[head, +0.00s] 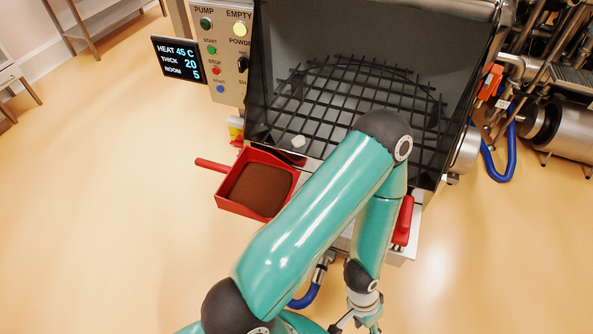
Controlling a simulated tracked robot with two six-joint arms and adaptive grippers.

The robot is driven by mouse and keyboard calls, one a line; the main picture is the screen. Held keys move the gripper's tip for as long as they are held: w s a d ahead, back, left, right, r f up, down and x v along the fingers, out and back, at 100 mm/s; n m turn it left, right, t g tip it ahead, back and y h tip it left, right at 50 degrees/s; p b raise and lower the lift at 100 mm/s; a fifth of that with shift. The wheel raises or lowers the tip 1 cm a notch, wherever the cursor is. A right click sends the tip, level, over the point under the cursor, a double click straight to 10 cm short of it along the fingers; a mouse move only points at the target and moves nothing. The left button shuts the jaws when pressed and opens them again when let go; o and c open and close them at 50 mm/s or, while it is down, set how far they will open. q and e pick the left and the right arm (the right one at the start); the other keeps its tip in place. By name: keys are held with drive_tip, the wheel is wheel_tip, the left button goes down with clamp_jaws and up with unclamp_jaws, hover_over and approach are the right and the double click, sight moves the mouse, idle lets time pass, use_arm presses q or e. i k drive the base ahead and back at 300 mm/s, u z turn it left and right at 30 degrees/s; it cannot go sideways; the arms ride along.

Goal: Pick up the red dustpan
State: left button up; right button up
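The red dustpan (240,210) is at the hopper's front left corner, holding brown powder (262,188). Its red handle (212,164) points left. I cannot tell what it rests on. One teal arm of mine, which I take to be the left, rises from the bottom, bends over the hopper's front edge and comes back down. Its gripper (357,325) is at the bottom edge, right of the dustpan and apart from it. The fingers are partly cut off, so their opening is unclear. My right gripper is not in view.
The hopper has a dark grid (345,105) with a small white lump (298,141) near its front edge. A control panel (228,60) and a display (178,60) stand at its left. A red handle (403,222) is at front right. The floor left of the dustpan is clear.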

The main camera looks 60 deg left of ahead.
sight(258, 184)
drive_tip(key=u, duration=0.5)
drive_tip(key=i, duration=0.15)
drive_tip(key=z, duration=1.55)
drive_tip(key=k, duration=1)
drive_tip(key=z, duration=0.15)
drive_tip(key=i, duration=0.2)
drive_tip(key=u, duration=5.25)
drive_tip(key=i, duration=0.1)
drive_tip(key=z, duration=3.65)
drive_tip(key=k, duration=0.3)
drive_tip(key=u, duration=0.2)
